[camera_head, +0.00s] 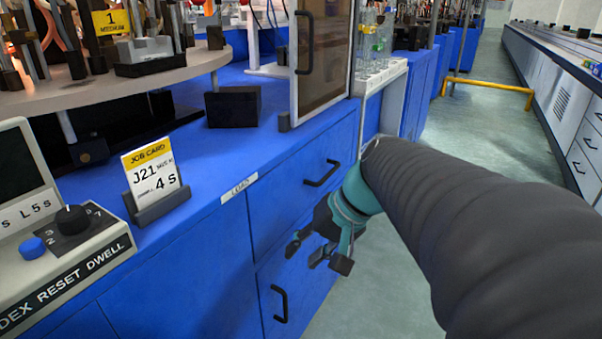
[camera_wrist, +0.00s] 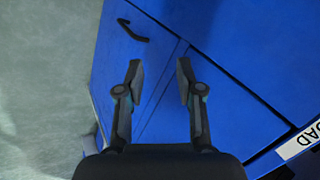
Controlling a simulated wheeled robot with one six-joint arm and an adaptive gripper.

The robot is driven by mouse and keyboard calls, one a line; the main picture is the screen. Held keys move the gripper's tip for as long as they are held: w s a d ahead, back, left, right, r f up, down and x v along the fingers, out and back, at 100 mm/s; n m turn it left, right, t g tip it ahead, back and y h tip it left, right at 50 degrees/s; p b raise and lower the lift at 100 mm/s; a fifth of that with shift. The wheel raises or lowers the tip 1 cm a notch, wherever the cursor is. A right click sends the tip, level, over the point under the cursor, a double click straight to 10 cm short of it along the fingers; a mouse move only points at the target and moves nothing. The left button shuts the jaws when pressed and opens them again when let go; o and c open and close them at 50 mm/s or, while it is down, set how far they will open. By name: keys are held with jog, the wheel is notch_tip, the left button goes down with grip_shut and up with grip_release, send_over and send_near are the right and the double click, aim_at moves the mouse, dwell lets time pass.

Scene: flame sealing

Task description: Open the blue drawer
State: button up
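The blue drawer (camera_head: 291,190) is in the upper part of the blue cabinet, with a black bar handle (camera_head: 322,174) on its front. The drawer looks shut. A blue panel (camera_head: 300,275) below it has its own black handle (camera_head: 280,304). My gripper (camera_head: 317,257) is in front of the cabinet, below the drawer handle and apart from it. In the wrist view my gripper (camera_wrist: 160,85) has its two fingers spread with nothing between them. One black handle (camera_wrist: 133,31) shows beyond the left finger there; I cannot tell which one.
A job card (camera_head: 153,178) in a stand, a black block (camera_head: 233,107) and a control box (camera_head: 60,255) with a dial are on the blue worktop. A framed glass door (camera_head: 323,55) stands above the drawer. The floor (camera_head: 385,300) beside the cabinet is clear.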

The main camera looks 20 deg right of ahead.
jog(key=w+d+r+m+t+y+b, duration=0.1)
jog(key=w+d+m+t+y+b, duration=0.2)
jog(key=w+d, duration=0.55)
jog(key=m+t+y, duration=0.2)
jog(key=m+t, duration=0.1)
jog(key=t, duration=0.2)
send_near(332, 173)
jog(key=b+x, duration=0.1)
jog(key=x, duration=0.9)
jog(key=shift+w+a+f, duration=0.1)
jog(key=shift+w+a, duration=0.1)
jog(key=shift+w, duration=0.1)
grip_shut()
jog(key=shift+d, duration=0.1)
